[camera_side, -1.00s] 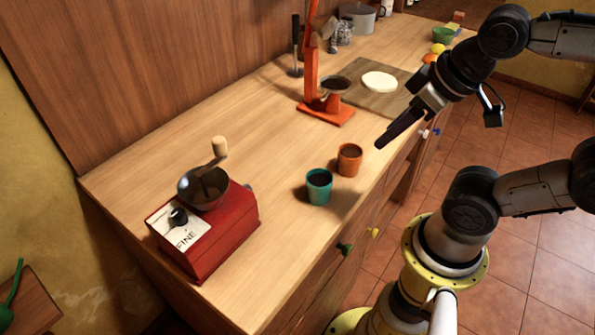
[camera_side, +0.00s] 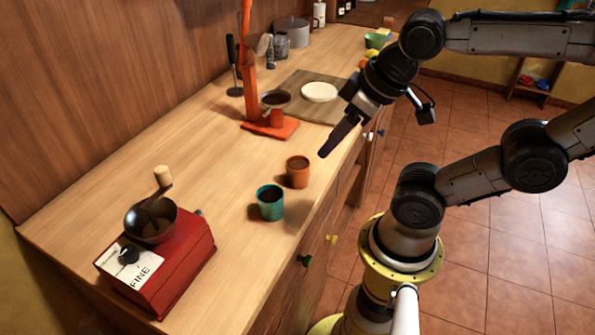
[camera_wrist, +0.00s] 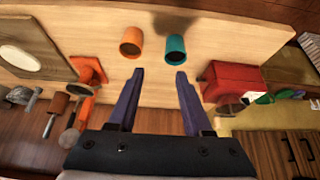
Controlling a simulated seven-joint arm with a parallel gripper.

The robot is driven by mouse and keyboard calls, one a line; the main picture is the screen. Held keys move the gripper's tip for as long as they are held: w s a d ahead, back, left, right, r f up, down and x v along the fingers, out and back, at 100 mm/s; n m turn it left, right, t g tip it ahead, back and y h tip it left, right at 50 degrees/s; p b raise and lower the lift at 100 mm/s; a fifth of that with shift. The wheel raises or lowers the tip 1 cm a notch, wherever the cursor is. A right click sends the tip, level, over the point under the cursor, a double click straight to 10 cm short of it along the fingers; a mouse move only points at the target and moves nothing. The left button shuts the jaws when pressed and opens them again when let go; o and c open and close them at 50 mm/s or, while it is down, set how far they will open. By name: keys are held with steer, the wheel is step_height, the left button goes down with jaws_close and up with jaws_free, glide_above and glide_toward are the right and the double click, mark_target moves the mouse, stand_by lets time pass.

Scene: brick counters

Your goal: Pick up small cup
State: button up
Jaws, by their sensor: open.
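Two small cups stand upright, close together, on the wooden counter. The orange cup (camera_side: 297,172) is behind and right of the teal cup (camera_side: 270,203) in the side view. In the wrist view the orange cup (camera_wrist: 131,43) is left and the teal cup (camera_wrist: 175,49) right, both beyond the fingertips. My gripper (camera_side: 325,152) is in the air near the counter's front edge, to the right of the orange cup. Its dark purple fingers are spread and empty in the wrist view (camera_wrist: 160,74). Neither cup is touched, as far as I can see.
A red grinder (camera_side: 178,258) stands at the near left. An orange stand (camera_side: 270,128) with a dark bowl is behind the cups. A board (camera_side: 300,88) with a white round lies beyond it. The counter (camera_side: 205,165) between grinder and stand is clear.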

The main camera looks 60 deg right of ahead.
steer(key=shift+o, duration=0.3)
steer(key=o, duration=0.7)
steer(key=shift+o, duration=0.2)
